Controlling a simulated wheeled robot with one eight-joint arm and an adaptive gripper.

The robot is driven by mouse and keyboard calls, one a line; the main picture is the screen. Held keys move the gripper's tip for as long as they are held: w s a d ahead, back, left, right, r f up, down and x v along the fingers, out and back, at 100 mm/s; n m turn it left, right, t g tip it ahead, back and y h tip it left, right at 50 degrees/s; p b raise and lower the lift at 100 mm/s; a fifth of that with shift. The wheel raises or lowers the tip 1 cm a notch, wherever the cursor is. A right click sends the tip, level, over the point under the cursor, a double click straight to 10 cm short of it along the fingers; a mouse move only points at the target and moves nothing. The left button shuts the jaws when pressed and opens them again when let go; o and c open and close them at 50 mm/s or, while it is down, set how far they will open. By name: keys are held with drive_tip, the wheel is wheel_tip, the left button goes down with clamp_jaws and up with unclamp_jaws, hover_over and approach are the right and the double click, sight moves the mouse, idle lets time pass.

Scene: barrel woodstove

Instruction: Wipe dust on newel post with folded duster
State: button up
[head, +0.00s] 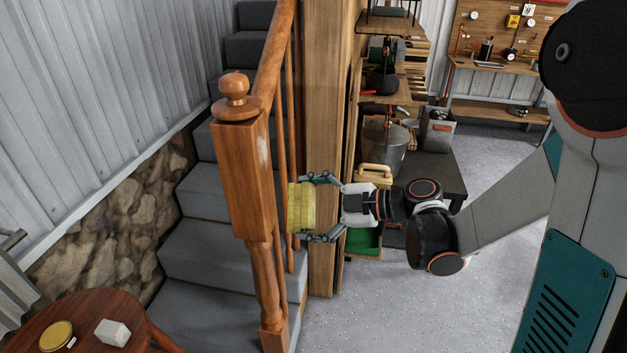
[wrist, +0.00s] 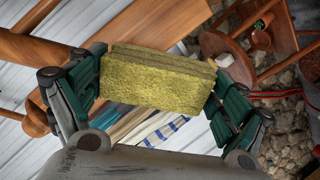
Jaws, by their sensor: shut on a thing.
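The wooden newel post (head: 243,180) with a round ball cap stands at the foot of the stairs in the head view. A pale dusty smudge (head: 262,150) shows on the upper part of its right-hand face. My gripper (head: 309,208) is to the right of the post, shut on the yellow folded duster (head: 299,210). The duster is lower than the smudge, with a narrow gap to the post in the picture. In the wrist view the layered duster (wrist: 160,80) sits between both green-padded fingers, with brown wood of the post (wrist: 150,30) behind it.
The handrail (head: 274,55) and balusters rise behind the post beside grey carpeted steps (head: 205,245). A round stool (head: 80,310) with a yellow-lidded tin (head: 57,336) and white block (head: 112,332) stands front left. Loaded shelves (head: 385,100) stand behind my gripper. Grey floor is open at right.

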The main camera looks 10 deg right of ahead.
sight(259, 170)
drive_tip(key=r+y, duration=0.1)
drive_tip(key=r, duration=0.1)
drive_tip(key=d+r+y, duration=0.1)
drive_tip(key=r, duration=0.2)
drive_tip(key=r+n+y+b, duration=0.1)
drive_tip(key=r, duration=0.1)
drive_tip(key=shift+d+r+y, duration=0.15)
drive_tip(key=shift+r+y, duration=0.25)
drive_tip(key=shift+w+r, duration=0.1)
drive_tip(key=shift+r, duration=0.05)
drive_tip(key=shift+x, duration=2.95)
drive_tip(key=shift+x, duration=0.95)
